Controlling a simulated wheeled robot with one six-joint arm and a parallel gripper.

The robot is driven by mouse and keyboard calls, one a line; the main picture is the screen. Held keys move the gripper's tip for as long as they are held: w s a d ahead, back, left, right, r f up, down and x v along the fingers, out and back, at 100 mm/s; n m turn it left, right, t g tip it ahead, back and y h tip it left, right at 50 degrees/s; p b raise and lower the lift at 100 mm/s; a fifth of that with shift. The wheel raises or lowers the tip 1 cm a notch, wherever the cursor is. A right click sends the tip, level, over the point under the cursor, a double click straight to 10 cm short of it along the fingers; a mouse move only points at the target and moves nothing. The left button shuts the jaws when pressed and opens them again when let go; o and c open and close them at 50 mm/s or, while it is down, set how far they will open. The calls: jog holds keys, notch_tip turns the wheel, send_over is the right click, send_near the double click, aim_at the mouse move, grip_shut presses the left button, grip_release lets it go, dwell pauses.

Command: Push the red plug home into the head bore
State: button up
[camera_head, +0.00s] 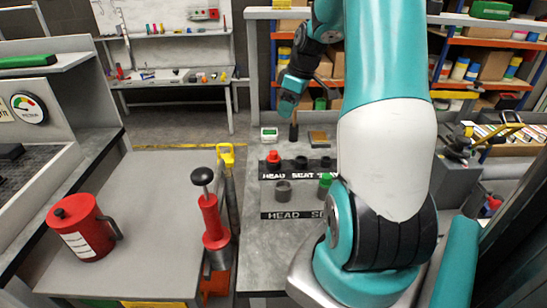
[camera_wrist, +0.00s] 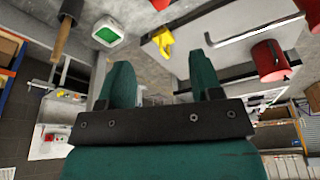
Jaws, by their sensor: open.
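The red plug (camera_head: 273,157) stands upright at the left end of the back row on the bench, above the word HEAD on a black label strip (camera_head: 266,175). The bore under it is hidden, and I cannot tell how deep the plug sits. My gripper (camera_head: 288,108) hangs above the back of the bench, behind and above the plug and apart from it. In the wrist view my gripper (camera_wrist: 163,82) shows two teal fingers spread apart with nothing between them. I cannot pick out the plug in the wrist view.
Two dark cylinders (camera_head: 313,162) stand right of the plug. A grey sleeve (camera_head: 283,191) and green plug (camera_head: 325,183) stand in front. Behind are a green-screen box (camera_head: 269,134) and an upright tool (camera_wrist: 64,32). A red-bodied tool (camera_head: 212,220) stands left.

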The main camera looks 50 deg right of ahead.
jog(key=p, duration=0.3)
send_over(274, 152)
jog(key=s, duration=0.1)
jog(key=f, duration=1.1)
jog(key=shift+s+d, duration=0.15)
jog(key=shift+d, duration=0.1)
jog(key=shift+p+x, duration=0.85)
jog(key=shift+x, duration=1.8)
jog(key=shift+s, duration=0.1)
jog(key=c, duration=1)
